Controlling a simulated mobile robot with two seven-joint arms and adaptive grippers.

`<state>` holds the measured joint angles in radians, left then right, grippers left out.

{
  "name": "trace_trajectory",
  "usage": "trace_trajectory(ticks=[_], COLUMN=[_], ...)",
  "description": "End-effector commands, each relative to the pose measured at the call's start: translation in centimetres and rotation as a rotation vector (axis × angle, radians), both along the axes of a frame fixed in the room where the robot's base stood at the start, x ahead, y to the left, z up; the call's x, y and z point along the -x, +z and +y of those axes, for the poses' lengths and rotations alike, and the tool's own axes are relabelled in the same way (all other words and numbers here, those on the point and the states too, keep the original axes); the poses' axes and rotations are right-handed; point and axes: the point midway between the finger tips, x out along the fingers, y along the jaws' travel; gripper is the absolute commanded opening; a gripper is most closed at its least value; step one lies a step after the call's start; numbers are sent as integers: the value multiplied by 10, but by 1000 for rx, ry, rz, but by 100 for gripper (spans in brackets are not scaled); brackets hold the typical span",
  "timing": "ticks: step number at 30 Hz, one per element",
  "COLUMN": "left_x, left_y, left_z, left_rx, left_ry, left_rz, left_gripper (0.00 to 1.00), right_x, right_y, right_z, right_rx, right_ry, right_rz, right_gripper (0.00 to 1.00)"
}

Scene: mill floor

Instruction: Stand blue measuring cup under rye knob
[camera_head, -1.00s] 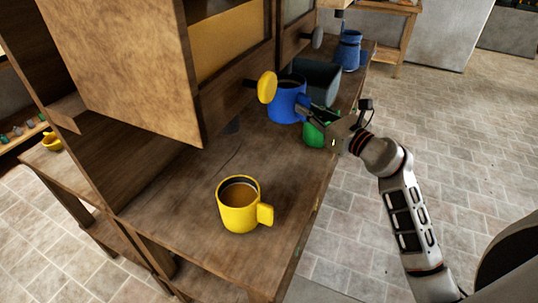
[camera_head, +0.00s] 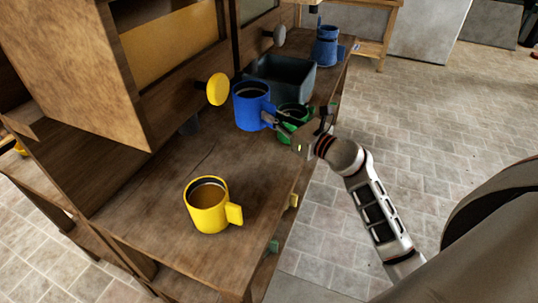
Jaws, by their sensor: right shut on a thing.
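The blue measuring cup (camera_head: 253,108) is upright, with dark contents or a dark inside, on or just above the bench; I cannot tell which. My right gripper (camera_head: 284,127) is shut on its handle side, from the right. A round yellow knob (camera_head: 218,89) sticks out of the wooden bin front, left of the cup. A grey knob (camera_head: 279,36) is on the bin farther back. I see no label telling which knob is rye. The cup appears to the right of the yellow knob, not directly below it. My left gripper is out of view.
A yellow cup (camera_head: 208,208) with brown contents stands on the near bench (camera_head: 165,225). A green cup (camera_head: 293,112) is partly hidden behind my gripper. A dark grey bin (camera_head: 285,78) and a blue jug (camera_head: 326,48) stand farther back. Bench between yellow and blue cups is clear.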

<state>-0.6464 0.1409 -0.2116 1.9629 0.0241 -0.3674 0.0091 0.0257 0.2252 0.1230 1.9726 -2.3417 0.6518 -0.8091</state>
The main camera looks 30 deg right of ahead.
Motion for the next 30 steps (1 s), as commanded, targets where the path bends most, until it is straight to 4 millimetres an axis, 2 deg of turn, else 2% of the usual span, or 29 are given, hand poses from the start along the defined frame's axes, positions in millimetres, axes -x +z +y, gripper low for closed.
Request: trace_trajectory(ticks=[1,9,17,24,30], left_x=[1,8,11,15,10], left_y=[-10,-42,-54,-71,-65], left_z=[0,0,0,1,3], left_rx=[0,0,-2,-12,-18], left_ry=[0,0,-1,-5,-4], left_rz=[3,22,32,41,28], left_gripper=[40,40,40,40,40], right_x=[0,0,0,0,0], right_y=[-19,-80,-98,-134,-136], right_z=[0,0,0,0,0], right_rx=[-2,-2,-1,-3,-2], right_ry=[1,0,1,0,0], right_rz=[5,4,-1,3,-2], right_gripper=[0,0,0,0,0])
